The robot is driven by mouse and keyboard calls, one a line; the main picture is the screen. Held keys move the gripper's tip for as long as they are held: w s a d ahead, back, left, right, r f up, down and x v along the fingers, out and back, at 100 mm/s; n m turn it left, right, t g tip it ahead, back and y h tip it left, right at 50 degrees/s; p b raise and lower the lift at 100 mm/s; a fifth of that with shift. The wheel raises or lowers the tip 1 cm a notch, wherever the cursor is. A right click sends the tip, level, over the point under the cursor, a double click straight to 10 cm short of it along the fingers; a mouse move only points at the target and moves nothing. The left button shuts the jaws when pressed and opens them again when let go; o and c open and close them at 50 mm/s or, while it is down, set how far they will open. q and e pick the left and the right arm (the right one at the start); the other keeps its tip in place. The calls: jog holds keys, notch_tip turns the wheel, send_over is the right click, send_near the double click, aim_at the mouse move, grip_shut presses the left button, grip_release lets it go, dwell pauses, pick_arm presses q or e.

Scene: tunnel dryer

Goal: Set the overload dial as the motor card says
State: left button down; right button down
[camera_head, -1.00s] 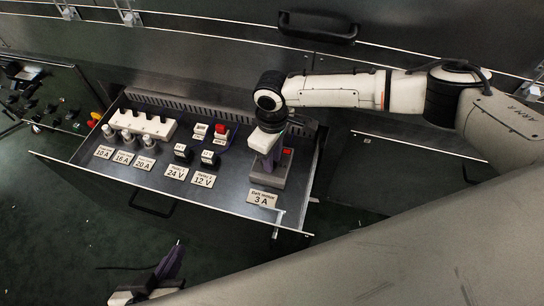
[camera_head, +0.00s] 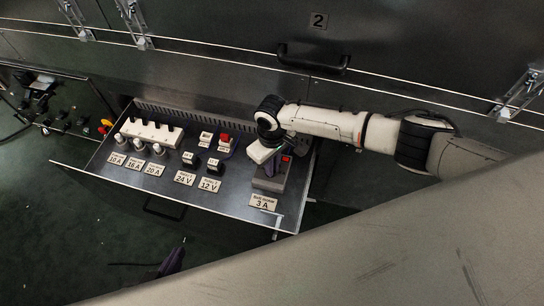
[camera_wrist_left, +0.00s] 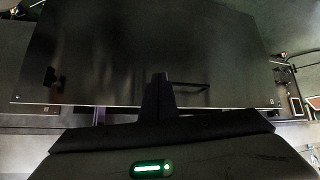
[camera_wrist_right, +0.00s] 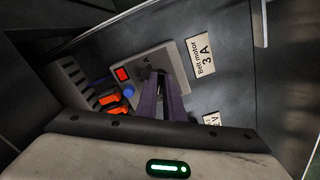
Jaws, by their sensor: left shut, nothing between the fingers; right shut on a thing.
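The grey overload unit (camera_head: 268,184) stands at the right end of the panel, with a red button on it. In the right wrist view the unit (camera_wrist_right: 148,62) also shows a blue button. The motor card (camera_head: 262,202) in front reads "Belt motor 3 A"; it shows sideways in the right wrist view (camera_wrist_right: 200,55). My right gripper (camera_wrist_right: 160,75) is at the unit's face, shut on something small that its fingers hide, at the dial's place. The dial's setting cannot be read. My left gripper (camera_head: 172,260) is shut and empty, low and away from the panel; its fingers show in the left wrist view (camera_wrist_left: 159,78).
The drawer-like panel also holds a white block (camera_head: 151,132), several round fuses with ampere cards, two black relays with 24 V and 12 V cards, and a red button (camera_head: 225,138). Orange levers (camera_wrist_right: 109,100) are close to my right fingers. A handle (camera_head: 313,60) is above.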

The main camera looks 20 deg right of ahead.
jog(key=m+p, duration=0.2)
jog(key=shift+s+a+r+m, duration=0.1)
jog(key=shift+r+m, duration=0.05)
jog(key=shift+m, duration=0.25)
jog(key=m+p, duration=0.2)
jog(key=m, duration=0.1)
jog(key=shift+p, duration=0.3)
jog(key=shift+m, duration=0.4)
jog(key=shift+w, duration=0.2)
jog(key=c, duration=1.9)
grip_release()
jog(key=shift+o, duration=0.2)
